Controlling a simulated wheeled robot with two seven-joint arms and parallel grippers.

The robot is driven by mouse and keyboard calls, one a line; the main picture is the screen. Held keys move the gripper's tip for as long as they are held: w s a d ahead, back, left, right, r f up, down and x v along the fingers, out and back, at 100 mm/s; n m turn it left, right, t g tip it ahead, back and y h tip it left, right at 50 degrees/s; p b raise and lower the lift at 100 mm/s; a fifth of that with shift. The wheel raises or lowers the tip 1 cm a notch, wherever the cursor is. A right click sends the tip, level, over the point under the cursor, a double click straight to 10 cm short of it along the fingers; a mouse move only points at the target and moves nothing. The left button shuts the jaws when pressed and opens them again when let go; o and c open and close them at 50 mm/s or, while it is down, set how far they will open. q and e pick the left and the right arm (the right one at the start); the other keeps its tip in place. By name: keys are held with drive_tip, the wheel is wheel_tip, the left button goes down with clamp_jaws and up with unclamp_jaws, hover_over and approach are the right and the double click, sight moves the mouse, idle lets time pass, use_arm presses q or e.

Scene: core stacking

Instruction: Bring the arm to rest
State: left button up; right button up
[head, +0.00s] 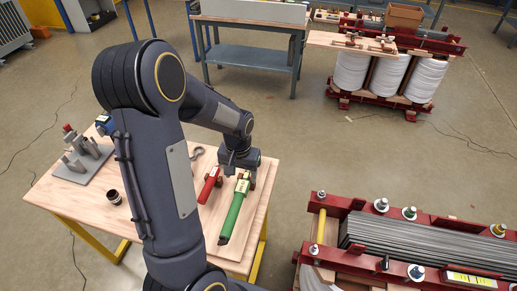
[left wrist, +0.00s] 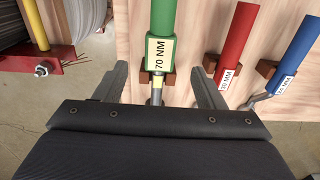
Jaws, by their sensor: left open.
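My left arm (head: 170,165) reaches in over the wooden workbench (head: 65,205). My left gripper (head: 240,165) is at the bench's right part, just above the far end of a green tool (head: 232,212). In the left wrist view its two fingers (left wrist: 163,85) are spread, one on each side of the green tool (left wrist: 162,20), which is labelled 70 NM. The tool lies on a small brown rest. A red tool (head: 208,185) labelled 30 NM lies beside it. A blue tool (left wrist: 297,45) is farther right in the wrist view. My right gripper is not in view.
A grey fixture (head: 85,160) and a small dark cup (head: 114,197) stand on the bench's left. A red-framed core of stacked sheets (head: 400,245) stands at the lower right. A transformer with white coils (head: 385,75) and a blue-grey table (head: 250,62) stand behind. Open floor lies between.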

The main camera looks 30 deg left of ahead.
use_arm(q)
drive_tip(key=s+d+r+m+t+h, duration=0.1)
drive_tip(key=s+d+r+t+h, duration=0.2)
drive_tip(key=s+d+r, duration=1)
drive_tip(key=s+r+t, duration=0.2)
drive_tip(key=s, duration=0.1)
drive_tip(key=shift+s+r+m+h, duration=0.15)
drive_tip(key=shift+r+m+h, duration=0.25)
